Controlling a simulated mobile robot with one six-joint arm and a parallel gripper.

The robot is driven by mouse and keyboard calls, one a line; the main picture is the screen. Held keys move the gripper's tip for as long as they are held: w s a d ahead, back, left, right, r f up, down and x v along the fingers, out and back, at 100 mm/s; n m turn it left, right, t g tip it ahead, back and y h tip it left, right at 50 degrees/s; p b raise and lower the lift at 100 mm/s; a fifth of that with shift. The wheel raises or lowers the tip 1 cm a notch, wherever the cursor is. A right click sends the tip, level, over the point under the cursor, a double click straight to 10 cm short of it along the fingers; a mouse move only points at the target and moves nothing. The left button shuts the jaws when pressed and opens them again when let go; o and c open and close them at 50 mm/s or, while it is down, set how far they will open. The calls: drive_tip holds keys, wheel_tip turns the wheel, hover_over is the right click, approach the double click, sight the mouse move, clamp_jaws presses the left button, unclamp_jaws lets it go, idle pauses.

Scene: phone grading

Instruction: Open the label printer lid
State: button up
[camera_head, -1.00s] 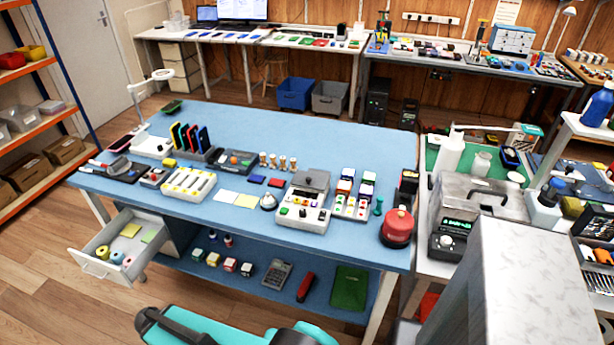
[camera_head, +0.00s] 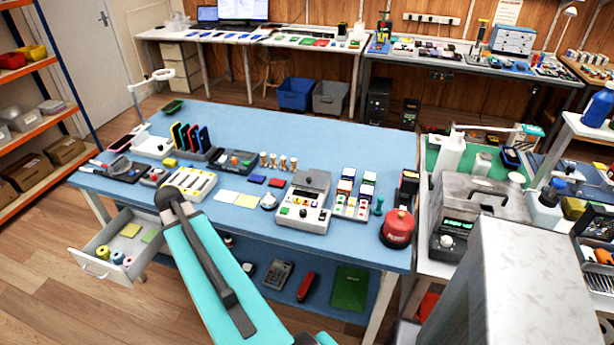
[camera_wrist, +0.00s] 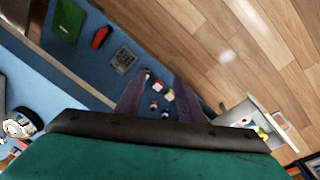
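A white device with a raised grey lid block (camera_head: 313,181) and coloured buttons on its sloped front (camera_head: 302,214) stands near the front edge of the blue table. It looks like the label printer, though I cannot read a label on it. Its lid looks shut. My gripper (camera_wrist: 161,78) shows in the wrist view with two dark fingers apart and nothing between them. It points down toward the lower shelf and floor, away from the device. In the head view my teal arm rises in front of the table's left half, and the gripper cannot be made out.
An open drawer (camera_head: 98,268) juts out at the table's left front. The lower shelf holds a calculator (camera_head: 278,274), a red stapler-like object (camera_head: 306,287) and a green folder (camera_head: 349,289).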

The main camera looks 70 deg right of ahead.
drive_tip(key=s+d+r+m+h, duration=0.1)
drive_tip(key=s+d+r+m, duration=0.2)
drive_tip(key=d+r, duration=0.5)
wheel_tip(320, 180, up, 18)
drive_tip(key=m+h, duration=0.2)
drive_tip(key=m, duration=0.6)
hover_over(309, 179)
drive_tip(key=w+a, duration=0.2)
drive_tip(key=a, duration=0.4)
drive_tip(key=shift+d+g, duration=0.2)
drive_tip(key=shift+g, duration=0.1)
drive_tip(key=shift+f, duration=0.15)
drive_tip(key=shift+p+x, duration=1.45)
drive_tip(key=shift+x, duration=5.35)
drive_tip(key=shift+a, duration=0.1)
